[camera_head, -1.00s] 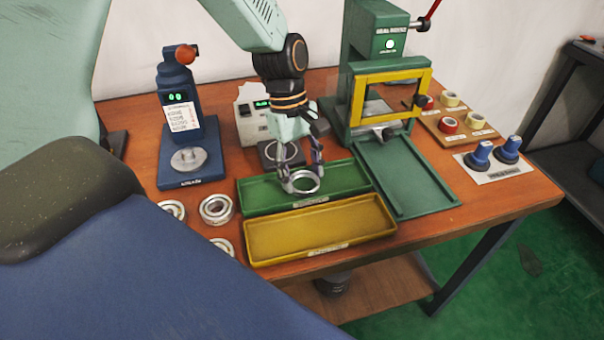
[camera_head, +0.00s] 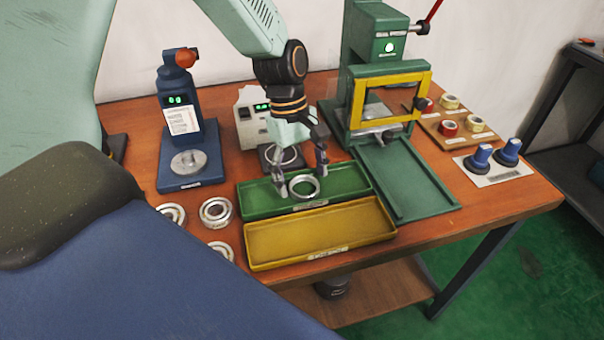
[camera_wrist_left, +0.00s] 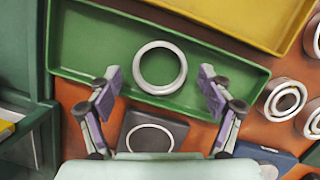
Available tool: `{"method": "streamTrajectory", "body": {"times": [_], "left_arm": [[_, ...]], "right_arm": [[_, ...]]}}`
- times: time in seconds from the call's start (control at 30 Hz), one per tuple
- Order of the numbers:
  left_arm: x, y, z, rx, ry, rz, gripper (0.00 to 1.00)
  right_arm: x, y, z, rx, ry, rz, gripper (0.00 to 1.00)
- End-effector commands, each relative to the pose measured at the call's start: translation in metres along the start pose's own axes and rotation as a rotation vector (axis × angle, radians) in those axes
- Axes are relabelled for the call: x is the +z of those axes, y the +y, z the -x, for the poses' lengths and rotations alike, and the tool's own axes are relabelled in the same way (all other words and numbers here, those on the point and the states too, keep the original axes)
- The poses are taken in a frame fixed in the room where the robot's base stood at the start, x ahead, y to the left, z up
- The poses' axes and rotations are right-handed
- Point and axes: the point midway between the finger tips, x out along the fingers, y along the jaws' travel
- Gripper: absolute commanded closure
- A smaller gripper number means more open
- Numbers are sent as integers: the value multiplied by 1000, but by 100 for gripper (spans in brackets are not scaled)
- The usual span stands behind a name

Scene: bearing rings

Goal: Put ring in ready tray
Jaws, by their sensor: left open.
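A silver bearing ring (camera_head: 304,187) lies flat inside the green tray (camera_head: 258,204). It also shows in the left wrist view (camera_wrist_left: 181,68), inside the green tray (camera_wrist_left: 225,75) and clear of the tray walls. My left gripper (camera_head: 301,184) is open above the ring. In the left wrist view its fingers (camera_wrist_left: 160,86) are spread to either side of the ring, apart from it and holding nothing. The label on the tray's front is too small to read. My right gripper is not in view.
A yellow tray (camera_head: 320,229) lies empty in front of the green tray. Several bearings (camera_head: 215,210) rest to the left. A blue device (camera_head: 180,130), a white scale (camera_head: 250,115) and a green press (camera_head: 375,80) with a sloping chute (camera_head: 405,180) stand around.

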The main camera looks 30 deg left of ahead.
Motion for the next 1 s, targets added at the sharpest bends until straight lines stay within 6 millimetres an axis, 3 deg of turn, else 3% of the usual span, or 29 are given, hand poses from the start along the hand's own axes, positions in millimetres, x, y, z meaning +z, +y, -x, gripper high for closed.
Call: {"method": "streamTrajectory", "body": {"times": [0.17,0.6,0.8,1.0], "left_arm": [[1,1,21,4,0,0,20],[1,1,106,4,0,0,20],[1,0,121,1,-1,0,20],[0,0,123,0,-1,0,20]], "right_arm": [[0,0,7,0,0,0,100],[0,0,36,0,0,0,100],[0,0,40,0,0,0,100],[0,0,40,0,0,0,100]]}}
